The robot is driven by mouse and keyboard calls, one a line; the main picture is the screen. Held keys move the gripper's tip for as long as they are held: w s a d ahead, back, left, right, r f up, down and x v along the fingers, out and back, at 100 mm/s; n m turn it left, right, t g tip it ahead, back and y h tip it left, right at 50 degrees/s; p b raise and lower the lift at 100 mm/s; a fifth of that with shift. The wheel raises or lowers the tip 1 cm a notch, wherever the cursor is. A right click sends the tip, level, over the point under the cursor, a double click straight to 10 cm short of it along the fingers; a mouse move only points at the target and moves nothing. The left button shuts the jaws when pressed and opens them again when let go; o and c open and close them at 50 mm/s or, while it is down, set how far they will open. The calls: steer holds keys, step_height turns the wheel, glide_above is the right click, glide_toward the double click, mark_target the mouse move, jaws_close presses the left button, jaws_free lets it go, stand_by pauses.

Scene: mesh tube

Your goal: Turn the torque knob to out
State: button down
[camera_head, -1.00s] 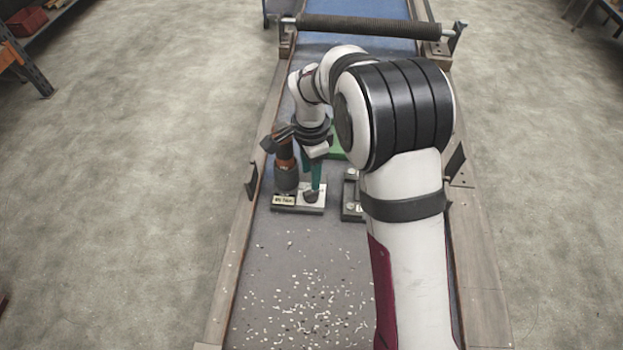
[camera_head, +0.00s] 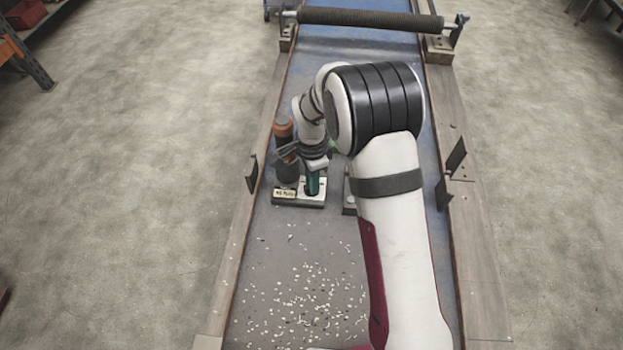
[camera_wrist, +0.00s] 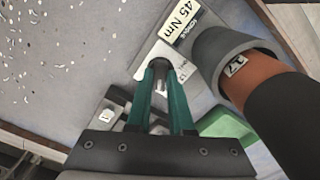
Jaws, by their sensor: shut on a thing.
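The torque knob (camera_wrist: 160,72) is a small grey piece on a light base plate (camera_head: 300,204). In the wrist view it stands between the teal fingertips of my gripper (camera_wrist: 162,74), which is shut on it. In the head view my gripper (camera_head: 312,185) reaches down to the plate, and the knob is mostly hidden there. A plate label reading "45 Nm" (camera_wrist: 178,25) lies beside the knob. An orange and dark cylindrical tool (camera_head: 285,150) stands upright on the same plate, left of my gripper. I cannot read the knob's setting.
A second small plate with bolts (camera_head: 349,196) sits to the right, partly behind my arm. A green object (camera_wrist: 225,125) lies close to my gripper. Pale scraps (camera_head: 300,285) cover the near belt. Wooden rails (camera_head: 230,265) border it, and a dark roller (camera_head: 370,19) crosses the far end.

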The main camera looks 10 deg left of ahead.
steer(key=shift+n, duration=0.3)
steer(key=n, duration=0.4)
steer(key=shift+n, duration=0.4)
steer(key=n, duration=1.2)
steer(key=shift+n, duration=0.3)
steer(key=n, duration=0.5)
steer(key=shift+n, duration=0.4)
steer(key=c, duration=0.8)
jaws_free()
